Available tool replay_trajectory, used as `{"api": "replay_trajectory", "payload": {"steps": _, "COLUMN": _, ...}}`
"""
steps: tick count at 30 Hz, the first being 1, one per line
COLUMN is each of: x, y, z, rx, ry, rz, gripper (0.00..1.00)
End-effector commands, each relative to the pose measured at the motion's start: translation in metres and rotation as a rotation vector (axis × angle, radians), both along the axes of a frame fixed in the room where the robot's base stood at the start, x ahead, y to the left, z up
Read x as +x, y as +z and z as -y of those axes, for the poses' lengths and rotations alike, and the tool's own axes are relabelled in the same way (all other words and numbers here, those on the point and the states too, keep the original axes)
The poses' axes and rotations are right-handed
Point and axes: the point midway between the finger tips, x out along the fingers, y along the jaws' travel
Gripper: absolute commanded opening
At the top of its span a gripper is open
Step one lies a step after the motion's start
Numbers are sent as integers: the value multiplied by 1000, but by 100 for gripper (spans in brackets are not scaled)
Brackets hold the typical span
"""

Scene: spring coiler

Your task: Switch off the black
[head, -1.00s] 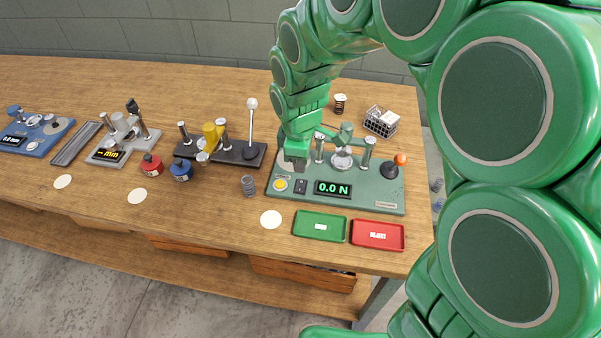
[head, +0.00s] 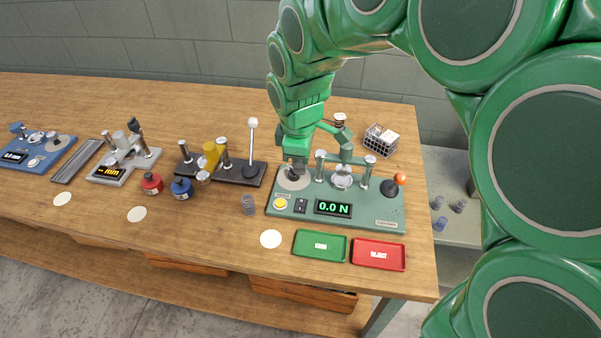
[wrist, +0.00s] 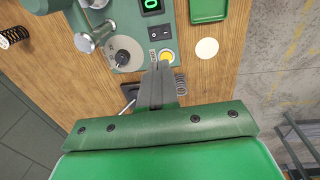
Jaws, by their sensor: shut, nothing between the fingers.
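A small black rocker switch (head: 300,205) sits left of the display, beside a round yellow button (head: 281,203). The wrist view also shows the switch (wrist: 159,33) and the yellow button (wrist: 166,57). My gripper (head: 293,166) is shut and empty, above the tester's back left part, behind the switch. In the wrist view its fingers (wrist: 160,72) point toward the button and switch, apart from the switch. I cannot tell which way the rocker is pressed.
A loose spring (head: 248,205) stands left of the tester. A green tray (head: 320,258) and a red tray (head: 378,267) lie in front. The tester's orange-knobbed lever (head: 398,180) is at right. A black lever press (head: 235,178) stands further left. A wire basket (head: 380,152) is behind.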

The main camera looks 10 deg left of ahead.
Motion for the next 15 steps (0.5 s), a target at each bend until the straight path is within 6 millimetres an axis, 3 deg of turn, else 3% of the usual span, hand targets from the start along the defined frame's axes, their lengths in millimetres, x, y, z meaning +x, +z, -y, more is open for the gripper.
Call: {"api": "replay_trajectory", "payload": {"steps": 15, "x": 6, "y": -3, "z": 0, "rx": 0, "ry": 0, "rz": 39, "gripper": 0}}
